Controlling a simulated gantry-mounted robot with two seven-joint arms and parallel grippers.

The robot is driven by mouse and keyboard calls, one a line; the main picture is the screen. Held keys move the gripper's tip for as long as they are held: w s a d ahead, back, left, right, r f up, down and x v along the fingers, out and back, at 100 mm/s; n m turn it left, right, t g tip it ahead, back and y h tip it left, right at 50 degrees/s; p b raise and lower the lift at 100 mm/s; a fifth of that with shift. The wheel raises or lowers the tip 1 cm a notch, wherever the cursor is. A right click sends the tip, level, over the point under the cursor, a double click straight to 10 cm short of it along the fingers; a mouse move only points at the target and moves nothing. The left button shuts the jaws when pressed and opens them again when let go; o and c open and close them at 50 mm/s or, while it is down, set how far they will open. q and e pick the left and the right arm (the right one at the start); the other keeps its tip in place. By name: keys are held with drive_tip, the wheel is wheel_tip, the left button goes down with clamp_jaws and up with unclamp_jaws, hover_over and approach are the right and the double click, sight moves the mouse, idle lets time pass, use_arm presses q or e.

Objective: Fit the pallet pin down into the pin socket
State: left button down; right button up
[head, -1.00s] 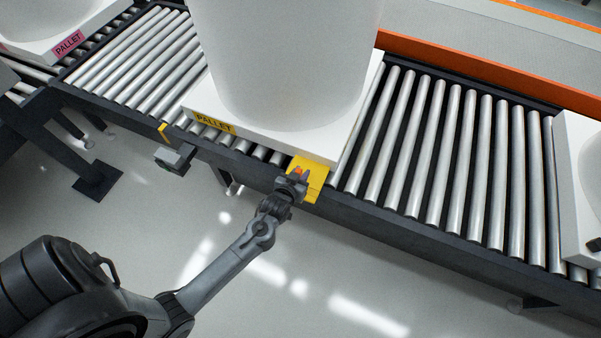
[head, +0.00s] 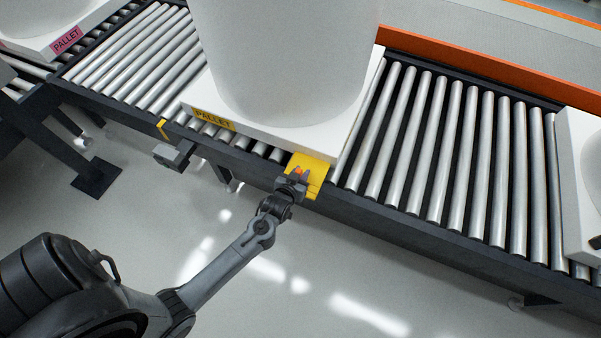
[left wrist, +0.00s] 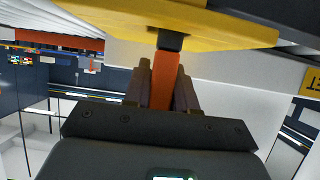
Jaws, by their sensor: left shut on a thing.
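My left gripper (head: 299,174) is at the yellow bracket (head: 313,167) on the front edge of the white pallet (head: 268,134). In the left wrist view, the gripper (left wrist: 163,85) is shut on the orange-red pallet pin (left wrist: 165,78). A dark piece (left wrist: 172,41) lies between the pin and the yellow bracket (left wrist: 195,18). I cannot tell whether this piece is the pin's end or the socket's collar. The socket opening is hidden, and I cannot tell how deep the pin sits. My right gripper is not in view.
A large white tank (head: 285,60) stands on the pallet, over the roller conveyor (head: 450,160). Another pallet with a pink label (head: 66,40) is at upper left, and one more (head: 580,185) at right. A grey box (head: 174,155) sticks out from the conveyor's front. The floor in front is open.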

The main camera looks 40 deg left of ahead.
use_arm(q)
drive_tip(key=c, duration=0.8)
unclamp_jaws()
drive_tip(key=shift+c, duration=0.2)
drive_tip(key=shift+s, duration=0.1)
drive_tip(key=p+v, duration=0.5)
drive_tip(key=v, duration=0.5)
drive_tip(key=shift+s, duration=0.25)
drive_tip(key=shift+d+r, duration=0.1)
drive_tip(key=shift+r, duration=0.05)
